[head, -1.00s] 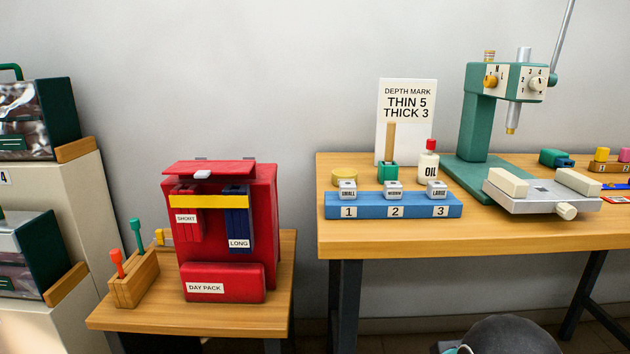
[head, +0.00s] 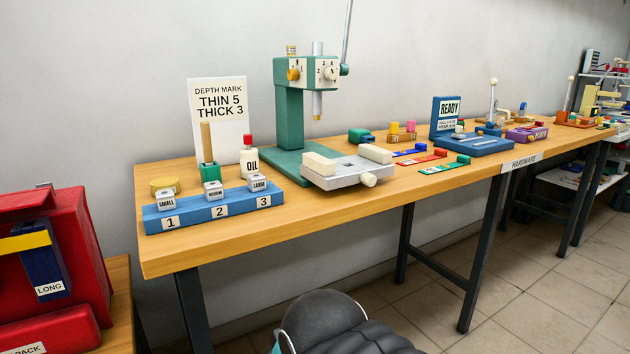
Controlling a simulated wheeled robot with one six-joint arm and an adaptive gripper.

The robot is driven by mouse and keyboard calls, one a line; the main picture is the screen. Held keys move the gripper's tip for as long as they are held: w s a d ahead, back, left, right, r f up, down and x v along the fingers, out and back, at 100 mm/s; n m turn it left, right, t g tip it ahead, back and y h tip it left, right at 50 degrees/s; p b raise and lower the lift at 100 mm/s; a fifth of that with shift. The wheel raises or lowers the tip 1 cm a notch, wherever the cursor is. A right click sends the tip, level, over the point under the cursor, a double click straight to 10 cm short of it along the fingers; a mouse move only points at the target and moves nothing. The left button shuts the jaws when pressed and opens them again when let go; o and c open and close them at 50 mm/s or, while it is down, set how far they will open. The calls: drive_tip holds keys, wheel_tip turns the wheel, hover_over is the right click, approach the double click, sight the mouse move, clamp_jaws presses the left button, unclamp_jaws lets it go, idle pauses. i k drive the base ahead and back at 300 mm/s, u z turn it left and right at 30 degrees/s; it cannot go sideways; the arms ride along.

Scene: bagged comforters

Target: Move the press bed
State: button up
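The press bed (head: 345,172) is a light grey plate with a cream block at each end and a round cream knob on its front side. It sits on the wooden table at the foot of the green press (head: 289,112), in front of its column. The press spindle (head: 317,103) hangs above the bed's back part, apart from it. My gripper is not in view; only a dark rounded part of my own body shows at the bottom.
A blue block numbered 1 to 3 (head: 182,216), an oil bottle (head: 249,160) and a depth sign (head: 219,118) stand left of the press. Flat coloured strips and a blue READY stand (head: 447,118) lie to the right. A red pack (head: 80,240) is at left.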

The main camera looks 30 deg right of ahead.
sight(371, 163)
drive_tip(key=z, duration=0.85)
drive_tip(key=k, duration=0.75)
drive_tip(key=u, duration=0.8)
drive_tip(key=i, duration=0.45)
drive_tip(key=z, duration=0.1)
